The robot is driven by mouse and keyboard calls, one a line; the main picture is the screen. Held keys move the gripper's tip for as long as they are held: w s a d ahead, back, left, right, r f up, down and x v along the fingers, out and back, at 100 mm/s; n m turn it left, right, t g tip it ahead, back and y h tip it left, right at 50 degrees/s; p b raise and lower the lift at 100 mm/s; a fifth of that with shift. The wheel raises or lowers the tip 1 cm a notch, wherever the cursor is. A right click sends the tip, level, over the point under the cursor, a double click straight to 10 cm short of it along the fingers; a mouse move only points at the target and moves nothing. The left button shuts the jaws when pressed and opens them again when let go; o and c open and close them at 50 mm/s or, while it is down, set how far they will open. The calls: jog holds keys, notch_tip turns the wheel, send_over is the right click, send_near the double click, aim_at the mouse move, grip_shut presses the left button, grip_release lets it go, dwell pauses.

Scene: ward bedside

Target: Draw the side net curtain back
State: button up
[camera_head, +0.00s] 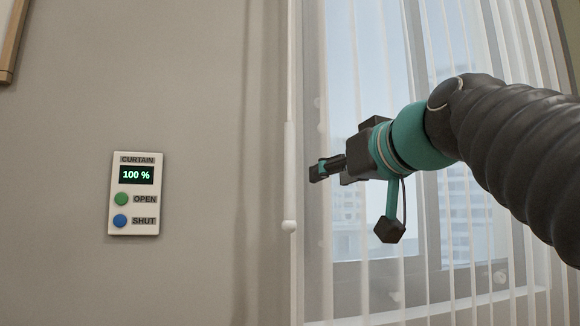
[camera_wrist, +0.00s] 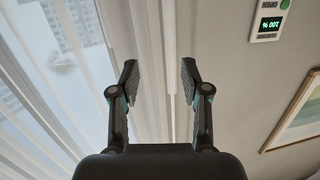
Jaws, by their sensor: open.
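The white net curtain (camera_head: 350,250) hangs in loose vertical folds across the window; it fills the left of the wrist view (camera_wrist: 85,90). A slim white wand (camera_head: 289,180) hangs upright at the curtain's left edge, with a thicker grip and a rounded lower end. In the wrist view the wand (camera_wrist: 170,45) appears between my fingertips, closer to the right one. My gripper (camera_head: 318,170) is open, with its tips just right of the wand in the head view. Both fingers (camera_wrist: 158,80) show apart in the wrist view. I see no contact with the wand; its exact depth is unclear.
A white wall panel (camera_head: 134,193) marked CURTAIN reads 100 % and has a green OPEN button (camera_head: 121,199) and a blue SHUT button (camera_head: 120,221). A framed picture (camera_wrist: 297,115) hangs on the wall. The wall between panel and wand is bare.

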jog(key=n+t+y, duration=0.1)
send_near(292, 152)
jog(key=v, duration=0.3)
jog(key=p+x, duration=0.2)
jog(key=x, duration=1.2)
jog(key=shift+p, duration=0.35)
grip_shut()
